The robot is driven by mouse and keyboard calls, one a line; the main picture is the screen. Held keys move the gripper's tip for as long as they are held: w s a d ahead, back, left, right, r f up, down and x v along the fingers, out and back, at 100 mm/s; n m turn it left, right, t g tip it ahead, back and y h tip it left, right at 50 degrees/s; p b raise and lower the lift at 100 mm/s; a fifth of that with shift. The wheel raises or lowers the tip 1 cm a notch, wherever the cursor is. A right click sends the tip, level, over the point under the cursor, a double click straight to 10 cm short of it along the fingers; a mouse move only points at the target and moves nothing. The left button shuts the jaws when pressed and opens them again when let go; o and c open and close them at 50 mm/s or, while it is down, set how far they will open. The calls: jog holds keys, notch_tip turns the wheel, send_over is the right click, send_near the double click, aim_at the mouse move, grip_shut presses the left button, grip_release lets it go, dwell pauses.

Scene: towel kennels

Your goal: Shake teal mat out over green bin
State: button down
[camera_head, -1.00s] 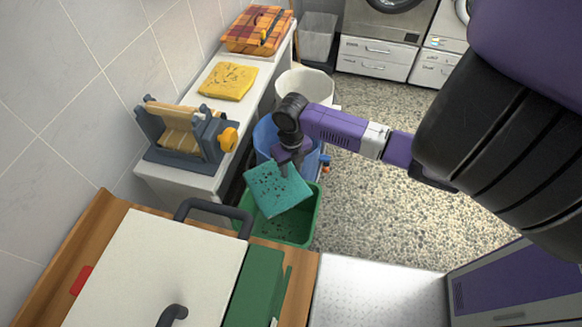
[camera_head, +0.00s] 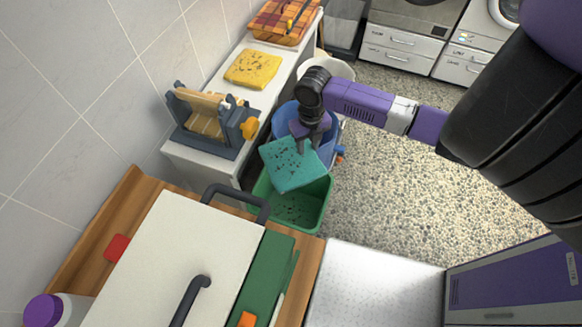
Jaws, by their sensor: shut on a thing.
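The teal mat (camera_head: 293,166) hangs from my gripper (camera_head: 305,145), which is shut on its upper edge. The mat is tilted and has dark specks on its face. It hangs over the back part of the green bin (camera_head: 322,205), apparently above its rim. Dark specks show inside the bin. The bin stands on the floor, and its back part is hidden by the mat. The fingertips are small and partly hidden by the mat.
A blue tub (camera_head: 286,118) stands just behind the bin. A white bench (camera_head: 232,120) to the left holds a wringer (camera_head: 213,125) and a yellow cloth (camera_head: 252,68). A wooden counter (camera_head: 112,215) with a white lid (camera_head: 180,255) is in front. Speckled floor (camera_head: 400,180) is open to the right.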

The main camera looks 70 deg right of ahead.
notch_tip(320, 180, down, 7)
jog(key=b, duration=0.5)
notch_tip(320, 180, up, 7)
jog(key=p, duration=0.6)
jog(key=shift+r, duration=0.1)
notch_tip(320, 180, down, 8)
jog(key=r+b, duration=0.1)
jog(key=b, duration=0.4)
notch_tip(320, 180, up, 7)
jog(key=p, duration=0.6)
notch_tip(320, 180, down, 8)
jog(key=r+b, duration=0.1)
jog(key=b, duration=0.4)
notch_tip(320, 180, up, 7)
jog(key=p, duration=0.6)
notch_tip(320, 180, down, 7)
jog(key=b, duration=0.5)
jog(key=shift+f, duration=0.15)
